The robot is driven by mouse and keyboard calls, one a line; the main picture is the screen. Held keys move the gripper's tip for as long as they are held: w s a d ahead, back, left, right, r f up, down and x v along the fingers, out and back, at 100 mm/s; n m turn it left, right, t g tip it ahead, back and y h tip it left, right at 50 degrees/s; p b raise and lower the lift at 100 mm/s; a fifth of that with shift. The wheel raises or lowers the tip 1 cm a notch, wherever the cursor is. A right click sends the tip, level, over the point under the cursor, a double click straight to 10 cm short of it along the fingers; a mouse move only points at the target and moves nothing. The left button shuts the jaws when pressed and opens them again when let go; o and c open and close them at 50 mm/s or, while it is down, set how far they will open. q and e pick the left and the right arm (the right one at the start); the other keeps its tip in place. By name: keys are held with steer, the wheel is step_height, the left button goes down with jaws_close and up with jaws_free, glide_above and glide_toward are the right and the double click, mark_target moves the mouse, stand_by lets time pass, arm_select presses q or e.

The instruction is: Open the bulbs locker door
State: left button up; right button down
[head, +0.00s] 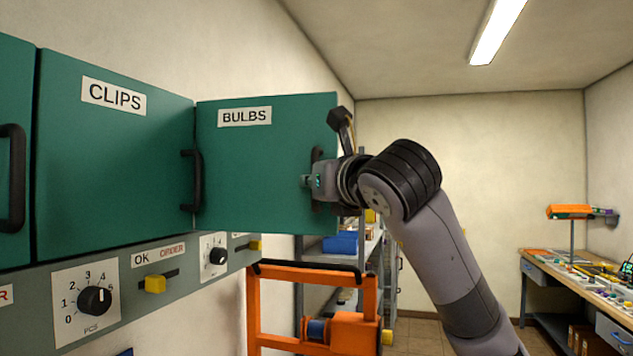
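The green bulbs locker door (262,165), labelled BULBS, stands swung out from the locker row, its face turned towards me. Its left edge is beside the clips door and its free edge is at the right. Its black handle (317,153) is upright near that free edge. My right gripper (309,182) is at the handle, with its fingertips around the middle of the bar, and looks shut on it. The gripper and wrist hide part of the handle. The locker's inside is hidden behind the door. My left gripper is not in view.
The clips door (115,160) is closed at the left. A control panel with knobs (95,300) and yellow sliders (155,285) runs below. An orange frame (312,275) stands under the bulbs door, with shelves behind. A workbench (565,285) is at the far right.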

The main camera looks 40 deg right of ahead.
steer(key=shift+r, duration=0.1)
steer(key=c, duration=1.7)
jaws_free()
steer(key=shift+a, duration=0.1)
steer(key=shift+o, duration=0.2)
steer(key=v, duration=1.2)
